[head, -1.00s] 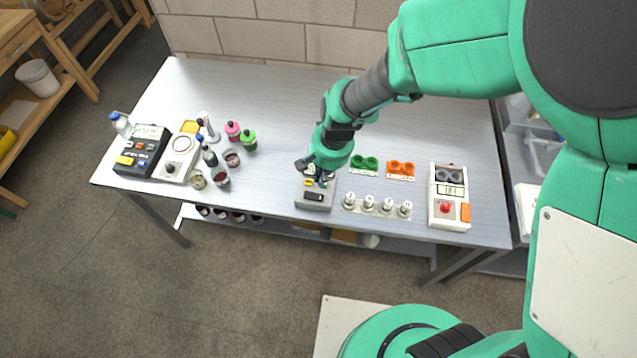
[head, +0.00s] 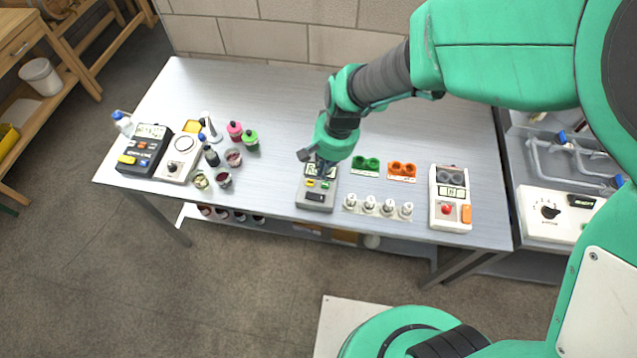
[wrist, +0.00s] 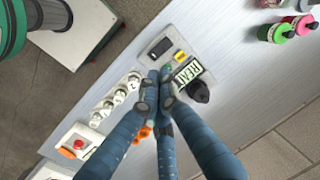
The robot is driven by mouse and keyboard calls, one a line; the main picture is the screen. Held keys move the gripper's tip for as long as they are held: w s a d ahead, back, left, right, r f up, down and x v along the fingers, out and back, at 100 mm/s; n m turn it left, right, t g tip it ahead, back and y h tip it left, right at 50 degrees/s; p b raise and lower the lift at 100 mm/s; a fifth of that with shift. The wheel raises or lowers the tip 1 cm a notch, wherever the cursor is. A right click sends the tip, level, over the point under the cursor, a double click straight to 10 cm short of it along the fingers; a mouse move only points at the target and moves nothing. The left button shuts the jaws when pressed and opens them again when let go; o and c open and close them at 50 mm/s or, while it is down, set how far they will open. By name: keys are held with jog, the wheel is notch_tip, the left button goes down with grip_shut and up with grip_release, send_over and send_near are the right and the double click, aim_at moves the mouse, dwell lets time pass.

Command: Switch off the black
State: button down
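My gripper (head: 322,158) has its fingers together with nothing visible between them, over a grey device (head: 316,206) at the table's front middle. In the wrist view the fingertips (wrist: 159,74) are beside the device's display, which reads READY (wrist: 188,72), and close to a small green button. I cannot tell if they touch. A black rocker switch (wrist: 160,47) and a yellow button (wrist: 180,56) lie just beyond the tips. A black knob (wrist: 198,91) is at the device's end. A black device (head: 145,152) with a display and coloured buttons stands at the table's left, away from my gripper.
A white scale-like device (head: 178,160), bottles and jars (head: 222,180) are on the left. Green cups (head: 366,164), orange cups (head: 402,170), a row of white knobs (head: 370,204) and a white device with a red button (head: 447,209) stand right of the grey device.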

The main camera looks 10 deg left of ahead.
aim_at(313, 198)
jog(key=shift+s+a+r+b, duration=0.1)
jog(key=shift+s+a+b, duration=0.15)
jog(key=shift+b, duration=0.1)
dwell(0.3)
jog(key=f+b, duration=0.1)
jog(key=f, duration=0.3)
jog(key=a+f, duration=0.1)
jog(key=f, duration=0.4)
jog(key=a+f+b, duration=0.1)
jog(key=f, duration=0.3)
jog(key=shift+a+f+b, duration=0.1)
jog(key=shift+f+b, duration=0.25)
